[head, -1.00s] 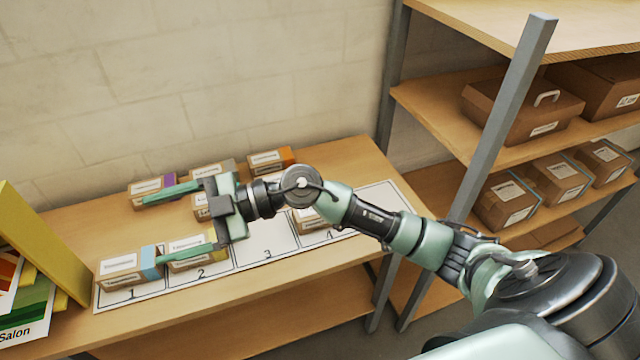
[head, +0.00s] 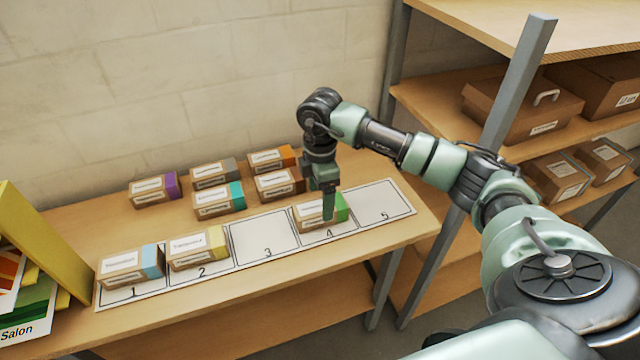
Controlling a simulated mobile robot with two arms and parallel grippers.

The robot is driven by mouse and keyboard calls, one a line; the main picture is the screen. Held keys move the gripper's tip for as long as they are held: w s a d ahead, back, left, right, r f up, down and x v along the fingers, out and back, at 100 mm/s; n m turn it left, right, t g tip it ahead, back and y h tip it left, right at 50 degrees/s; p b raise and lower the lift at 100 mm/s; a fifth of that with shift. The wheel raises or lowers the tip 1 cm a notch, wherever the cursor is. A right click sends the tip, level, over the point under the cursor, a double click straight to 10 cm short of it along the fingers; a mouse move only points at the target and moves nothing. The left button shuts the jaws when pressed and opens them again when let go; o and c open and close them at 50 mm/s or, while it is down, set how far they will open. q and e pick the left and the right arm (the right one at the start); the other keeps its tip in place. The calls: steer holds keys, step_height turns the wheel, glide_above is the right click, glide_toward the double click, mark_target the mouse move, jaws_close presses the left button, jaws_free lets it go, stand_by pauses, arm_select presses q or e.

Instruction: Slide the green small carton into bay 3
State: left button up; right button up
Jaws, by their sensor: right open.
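The green small carton (head: 307,215), brown with a white label and a green right end, sits in bay 4 of the white numbered mat. Bay 3 (head: 264,234), just left of it, is empty. My right gripper (head: 328,210) points down at the carton and is open. One finger shows in front of the carton's right part, near the green end. The other finger is hidden, and I cannot tell whether the gripper touches the carton. My left gripper is not in view.
A light-blue-ended carton (head: 128,266) is in bay 1 and a yellow-ended carton (head: 196,250) in bay 2. Bay 5 (head: 383,207) is empty. Several cartons, including a teal-ended one (head: 215,203), stand behind the mat. A yellow board (head: 45,245) stands at the left.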

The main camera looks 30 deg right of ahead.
mark_target(297, 212)
steer(key=shift+f, duration=1.95)
steer(key=c, duration=1.6)
steer(key=shift+w+a+p, duration=0.15)
steer(key=shift+w+a, duration=0.05)
steer(key=shift+a, duration=0.8)
steer(key=shift+w+a+p, duration=0.15)
steer(key=shift+w+a, duration=0.1)
steer(key=shift+a, duration=0.7)
steer(key=shift+w+a+p, duration=0.15)
steer(key=shift+w+a, duration=0.05)
steer(key=shift+a, duration=0.8)
steer(key=shift+w+a, duration=0.3)
steer(key=shift+a, duration=1.1)
steer(key=shift+w+a, duration=0.35)
steer(key=shift+a, duration=1.05)
steer(key=shift+w+a, duration=0.3)
steer(key=shift+a, duration=1.1)
steer(key=o, duration=1.6)
steer(key=shift+a, duration=0.1)
steer(key=o, duration=0.4)
steer(key=shift+o, duration=0.2)
